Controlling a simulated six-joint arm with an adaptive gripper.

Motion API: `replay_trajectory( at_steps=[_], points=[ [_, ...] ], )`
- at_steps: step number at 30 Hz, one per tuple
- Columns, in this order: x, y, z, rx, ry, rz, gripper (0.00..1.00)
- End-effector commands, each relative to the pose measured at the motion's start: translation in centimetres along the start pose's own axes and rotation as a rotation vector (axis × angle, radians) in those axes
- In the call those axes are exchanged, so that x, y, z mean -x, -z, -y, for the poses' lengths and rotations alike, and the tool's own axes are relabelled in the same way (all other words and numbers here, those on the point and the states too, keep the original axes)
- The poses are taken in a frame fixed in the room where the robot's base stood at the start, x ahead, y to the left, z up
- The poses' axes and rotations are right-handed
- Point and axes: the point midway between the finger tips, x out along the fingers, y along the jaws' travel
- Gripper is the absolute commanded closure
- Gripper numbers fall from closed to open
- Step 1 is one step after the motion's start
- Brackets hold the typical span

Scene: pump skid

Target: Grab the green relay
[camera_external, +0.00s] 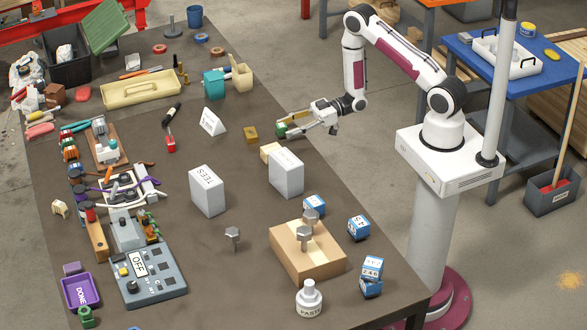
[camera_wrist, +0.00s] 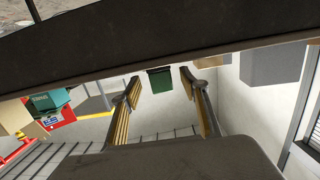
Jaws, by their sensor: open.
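A small green relay (camera_external: 282,129) sits near the far right edge of the dark table, right at my gripper (camera_external: 291,130). In the wrist view the green relay (camera_wrist: 161,82) shows between and slightly beyond the two fingertips of my gripper (camera_wrist: 160,93). A gap is visible on each side of it. My gripper is open and holds nothing. The near faces of the relay are partly hidden by the fingers in the outside view.
A yellow-brown block (camera_external: 250,134) lies just left of the relay. A white tent sign (camera_external: 212,122) is farther left. The table between sign and yellow-brown block is clear.

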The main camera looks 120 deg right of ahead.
Motion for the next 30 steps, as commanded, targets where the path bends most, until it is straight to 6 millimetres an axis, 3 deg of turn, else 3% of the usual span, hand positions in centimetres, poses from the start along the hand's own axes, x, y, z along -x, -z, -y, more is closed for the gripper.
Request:
replay_trajectory(
  at_steps=[9, 26, 27, 30],
  points=[
    [-2.8, 0.1, 0.1, 0.001, 0.001, -0.001, 0.55],
    [-3.0, 0.1, 0.0, 0.0, 0.0, 0.0, 0.55],
    [-3.0, 0.1, 0.0, 0.0, 0.0, 0.0, 0.58],
    [-3.0, 0.1, 0.0, 0.0, 0.0, 0.0, 0.84]
  ],
)
